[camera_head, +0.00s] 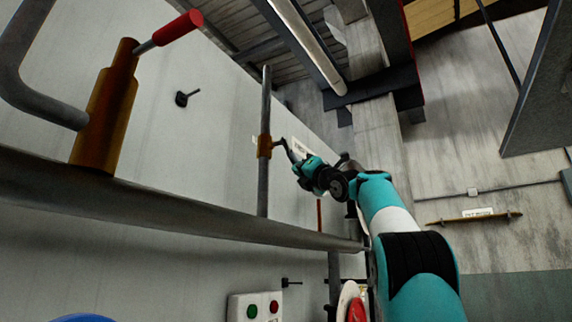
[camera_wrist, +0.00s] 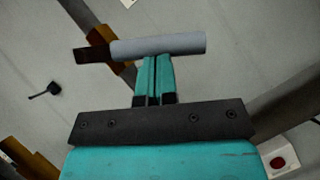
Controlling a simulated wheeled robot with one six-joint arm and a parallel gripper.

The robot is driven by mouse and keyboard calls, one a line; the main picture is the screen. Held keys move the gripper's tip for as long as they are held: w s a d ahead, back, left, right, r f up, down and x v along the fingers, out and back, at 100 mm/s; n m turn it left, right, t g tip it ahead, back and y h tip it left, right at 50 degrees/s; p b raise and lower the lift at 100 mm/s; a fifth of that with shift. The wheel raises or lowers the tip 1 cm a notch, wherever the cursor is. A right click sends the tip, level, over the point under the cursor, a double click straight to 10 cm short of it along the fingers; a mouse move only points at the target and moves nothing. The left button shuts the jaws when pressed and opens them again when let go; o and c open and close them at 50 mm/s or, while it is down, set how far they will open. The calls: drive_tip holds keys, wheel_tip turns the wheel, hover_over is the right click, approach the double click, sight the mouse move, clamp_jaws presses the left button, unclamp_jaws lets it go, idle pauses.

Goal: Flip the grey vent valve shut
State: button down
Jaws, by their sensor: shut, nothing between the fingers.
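The grey vent valve has a brass body (camera_head: 264,146) on a vertical pipe, with a short dark lever sticking out to the right. In the wrist view its light grey handle (camera_wrist: 158,46) lies nearly level, crosswise to the pipe, with the brass body (camera_wrist: 104,42) at its left. My gripper (camera_head: 298,163) is beside the lever in the head view. In the wrist view my gripper (camera_wrist: 155,62) has its fingers closed together, with the tips right at the lower edge of the handle. I cannot tell whether they touch it. The handle is not between the fingers.
A larger brass valve with a red handle (camera_head: 178,28) stands at the left on a thick horizontal pipe (camera_head: 180,210). A white box with green and red buttons (camera_head: 240,309) is below. A small dark knob (camera_head: 182,99) sticks out of the pale wall.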

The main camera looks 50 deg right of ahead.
drive_tip(key=shift+w+d+r+n+t+y+p, duration=0.15)
drive_tip(key=shift+d+r+n+y+p, duration=0.3)
drive_tip(key=shift+r+n+y+p, duration=0.4)
drive_tip(key=shift+d+r+n+t+y+p, duration=0.2)
drive_tip(key=shift+d+r+n+y+p, duration=0.35)
drive_tip(key=shift+n, duration=0.55)
drive_tip(key=shift+w+d+r+n+t+y+p, duration=0.15)
drive_tip(key=shift+d+r+n+y+p, duration=0.15)
drive_tip(key=shift+r+n+y+p, duration=0.5)
drive_tip(key=shift+s+f+p, duration=0.15)
drive_tip(key=shift+p, duration=0.15)
drive_tip(key=s+d+f+b, duration=0.1)
drive_tip(key=s+f+b, duration=0.8)
drive_tip(key=b, duration=0.2)
drive_tip(key=shift+d+f, duration=0.25)
drive_tip(key=shift+f, duration=0.1)
